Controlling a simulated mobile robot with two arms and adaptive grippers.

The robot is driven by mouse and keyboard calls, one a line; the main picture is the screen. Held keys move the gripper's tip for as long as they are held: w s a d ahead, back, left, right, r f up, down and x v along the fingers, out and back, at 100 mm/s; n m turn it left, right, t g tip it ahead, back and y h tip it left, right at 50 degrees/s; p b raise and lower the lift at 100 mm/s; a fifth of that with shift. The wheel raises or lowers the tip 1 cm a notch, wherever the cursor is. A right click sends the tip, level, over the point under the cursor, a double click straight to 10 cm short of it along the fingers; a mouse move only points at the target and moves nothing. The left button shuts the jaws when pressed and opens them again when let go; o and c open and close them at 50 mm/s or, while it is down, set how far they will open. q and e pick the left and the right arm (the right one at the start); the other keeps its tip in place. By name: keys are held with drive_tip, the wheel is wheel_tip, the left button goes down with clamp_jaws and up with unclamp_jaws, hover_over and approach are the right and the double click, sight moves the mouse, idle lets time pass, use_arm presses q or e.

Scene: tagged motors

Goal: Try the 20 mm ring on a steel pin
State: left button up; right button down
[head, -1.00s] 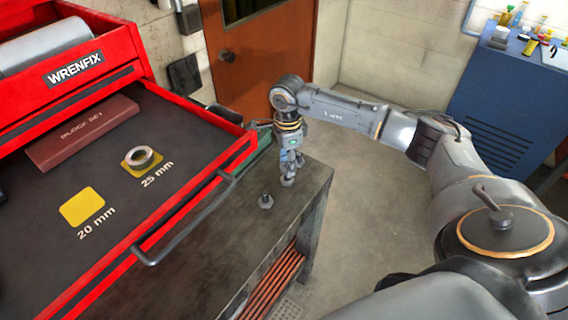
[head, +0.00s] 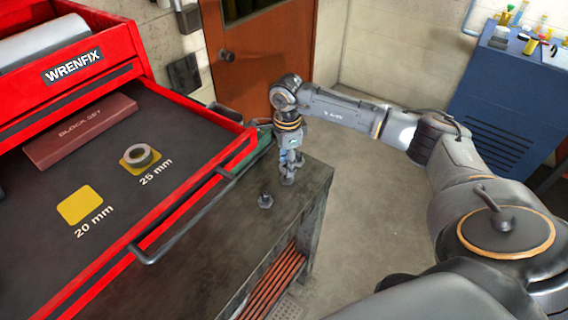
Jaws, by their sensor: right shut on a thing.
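The bare yellow 20 mm mark (head: 80,205) lies in the open drawer, with no ring on it. A steel ring (head: 138,155) lies on the 25 mm mark beside it. A short steel pin (head: 265,201) stands upright on the dark bench top. My right gripper (head: 288,178) points down low over the bench, behind and right of that pin. It is shut on a small grey thing, which I take as the 20 mm ring; the fingers mostly hide it. I cannot tell whether a second pin is under the fingertips. My left gripper is not in view.
The red drawer (head: 142,247) with its grey handle stands open left of the bench top (head: 285,215). A reddish block set case (head: 80,132) lies at the drawer's back. A blue cabinet (head: 500,110) stands far right. The floor between is clear.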

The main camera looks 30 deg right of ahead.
drive_tip(key=shift+f, duration=0.1)
idle(0.3)
drive_tip(key=shift+f+b, duration=0.3)
drive_tip(key=shift+b, duration=0.2)
drive_tip(key=c, duration=0.7)
unclamp_jaws()
drive_tip(key=r, duration=0.8)
drive_tip(key=a+r, duration=0.1)
drive_tip(key=r, duration=0.3)
drive_tip(key=shift+s, duration=0.2)
